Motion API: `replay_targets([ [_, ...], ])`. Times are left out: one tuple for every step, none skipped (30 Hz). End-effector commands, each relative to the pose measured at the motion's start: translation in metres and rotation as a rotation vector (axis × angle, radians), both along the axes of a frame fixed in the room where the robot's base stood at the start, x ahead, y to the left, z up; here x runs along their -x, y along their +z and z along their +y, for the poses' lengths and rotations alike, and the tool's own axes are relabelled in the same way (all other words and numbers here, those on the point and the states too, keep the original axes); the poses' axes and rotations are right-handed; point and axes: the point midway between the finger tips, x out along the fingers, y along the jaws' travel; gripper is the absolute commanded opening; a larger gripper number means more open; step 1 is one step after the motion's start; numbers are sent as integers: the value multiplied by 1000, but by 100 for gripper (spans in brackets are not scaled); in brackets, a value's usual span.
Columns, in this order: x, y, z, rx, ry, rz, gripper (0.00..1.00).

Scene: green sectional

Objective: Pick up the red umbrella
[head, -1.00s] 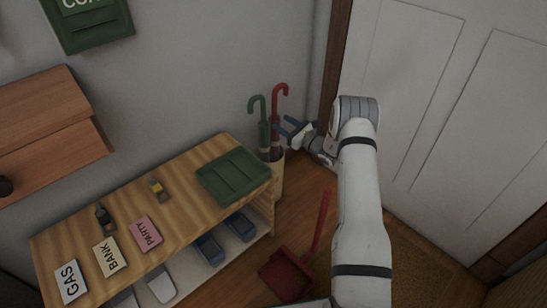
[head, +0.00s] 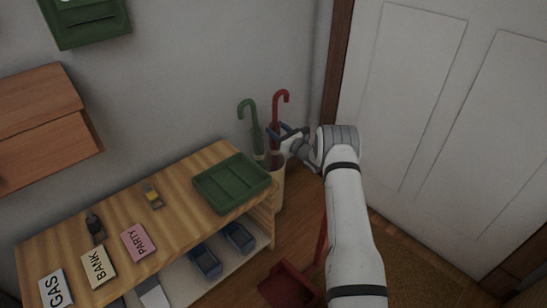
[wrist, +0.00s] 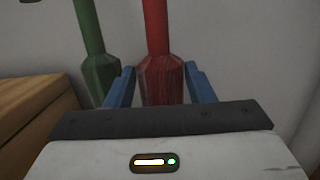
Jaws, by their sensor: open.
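The red umbrella (head: 273,115) stands upright with its hooked handle up, in a pale cylindrical stand (head: 278,186) in the corner. My gripper (head: 286,134) is at its upper shaft, its blue fingers open. In the wrist view, the red umbrella (wrist: 160,75) rises between the two open fingers (wrist: 161,88), roughly centred. Its lower part is hidden behind my gripper body. I cannot tell whether a finger touches it. A green umbrella (head: 252,125) stands left of it in the same stand. In the wrist view the green umbrella (wrist: 95,55) is just outside the left finger.
A wooden bench (head: 120,205) stands left of the stand, with a green tray (head: 231,182), cards and small items on top. A red dustpan (head: 290,284) lies on the floor below my arm. A white door (head: 430,110) is at right.

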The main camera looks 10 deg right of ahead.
Motion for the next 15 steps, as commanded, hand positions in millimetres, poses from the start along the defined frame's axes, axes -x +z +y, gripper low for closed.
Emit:
replay_targets([
  [0, 0, 0, 0, 0, 0, 49],
  [0, 0, 0, 0, 0, 0, 49],
  [0, 0, -1, 0, 0, 0, 48],
  [0, 0, -1, 0, 0, 0, 45],
  [0, 0, -1, 0, 0, 0, 43],
  [0, 0, -1, 0, 0, 0, 40],
  [0, 0, -1, 0, -1, 0, 37],
  [0, 0, -1, 0, -1, 0, 35],
  [0, 0, -1, 0, -1, 0, 32],
  [0, 0, -1, 0, -1, 0, 29],
  [0, 0, -1, 0, -1, 0, 27],
  [0, 0, -1, 0, -1, 0, 23],
  [0, 1, -1, 0, -1, -1, 23],
  [0, 1, -1, 0, -1, -1, 23],
  [0, 1, -1, 0, -1, -1, 23],
])
